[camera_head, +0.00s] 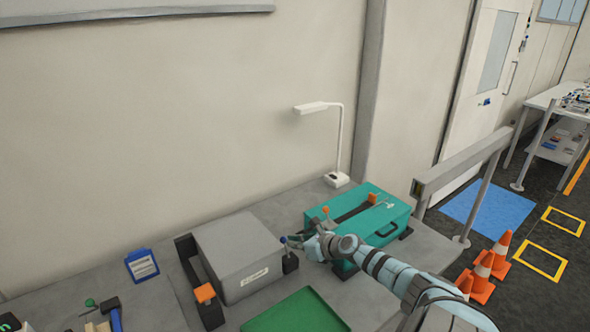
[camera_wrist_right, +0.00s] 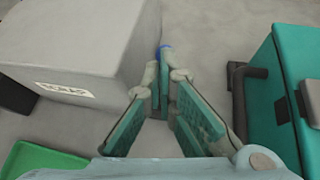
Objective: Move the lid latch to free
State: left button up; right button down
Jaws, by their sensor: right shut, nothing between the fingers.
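A grey box (camera_head: 238,254) with a white label stands on the grey table; it also shows in the right wrist view (camera_wrist_right: 70,40). At its right side is a small black post (camera_head: 290,263) with a blue-tipped lever (camera_head: 283,240), which looks like the latch. The blue tip (camera_wrist_right: 164,47) shows just beyond my fingertips in the wrist view. My right gripper (camera_head: 300,241) is shut and empty, close to the lever; I cannot tell whether it touches. An orange-topped black piece (camera_head: 205,294) sits at the box's front left. My left gripper is not in view.
A teal case (camera_head: 392,212) with a dark handle stands right of the gripper, partly behind my right arm. A green tray (camera_head: 296,312) lies in front. A white lamp (camera_head: 338,150) stands behind. A blue-framed card (camera_head: 142,265) is at left.

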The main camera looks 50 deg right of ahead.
jog(key=shift+r, duration=0.1)
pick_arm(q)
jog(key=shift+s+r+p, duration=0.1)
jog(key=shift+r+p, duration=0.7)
pick_arm(e)
jog(key=shift+r, duration=0.8)
